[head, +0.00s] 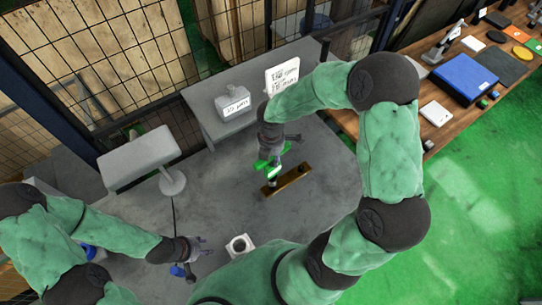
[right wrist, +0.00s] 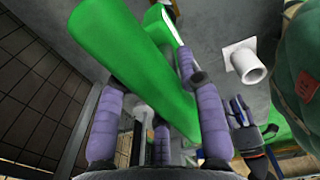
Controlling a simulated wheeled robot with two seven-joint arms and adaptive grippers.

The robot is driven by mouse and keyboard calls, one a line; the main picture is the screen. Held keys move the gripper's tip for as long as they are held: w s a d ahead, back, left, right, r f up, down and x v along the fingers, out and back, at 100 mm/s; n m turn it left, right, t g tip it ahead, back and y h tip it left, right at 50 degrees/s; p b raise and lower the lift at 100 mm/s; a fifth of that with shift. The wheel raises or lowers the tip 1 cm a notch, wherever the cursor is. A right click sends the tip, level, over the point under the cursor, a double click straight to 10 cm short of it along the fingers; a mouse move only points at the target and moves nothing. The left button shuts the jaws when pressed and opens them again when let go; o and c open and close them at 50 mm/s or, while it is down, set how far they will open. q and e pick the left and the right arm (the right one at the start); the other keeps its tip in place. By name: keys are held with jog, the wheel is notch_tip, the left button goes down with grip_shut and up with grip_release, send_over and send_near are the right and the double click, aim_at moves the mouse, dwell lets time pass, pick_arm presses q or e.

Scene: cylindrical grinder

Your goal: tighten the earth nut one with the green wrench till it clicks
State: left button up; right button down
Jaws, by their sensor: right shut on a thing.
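The green wrench (head: 268,165) is held in my right gripper (head: 272,150) and also fills much of the right wrist view (right wrist: 95,50). The right gripper's fingers (right wrist: 155,110) are shut around it. In the head view the wrench is above the left part of a brass bar (head: 288,180) on the grey bench. A bright metal piece shows just under the wrench. I cannot tell whether the wrench sits on a nut, nor which nut is earth nut one. My left gripper (head: 203,250) is empty, its fingers apart, low over the bench at left.
A white block with a round hole (head: 240,245) stands near the bench front. A grey box with a label (head: 234,104) and a white sign (head: 283,76) stand behind. A grey lamp-like fixture (head: 140,158) is at left. A wooden table (head: 440,125) with a blue case (head: 466,75) is at right.

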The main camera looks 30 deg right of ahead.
pick_arm(q)
jog(key=shift+f+b, duration=0.85)
jog(key=shift+f, duration=0.05)
pick_arm(e)
jog(key=shift+f, duration=1.3)
pick_arm(q)
jog(key=shift+f+b, duration=0.45)
jog(key=shift+b, duration=0.05)
pick_arm(e)
jog(key=shift+f+m, duration=0.15)
jog(key=shift+m, duration=0.45)
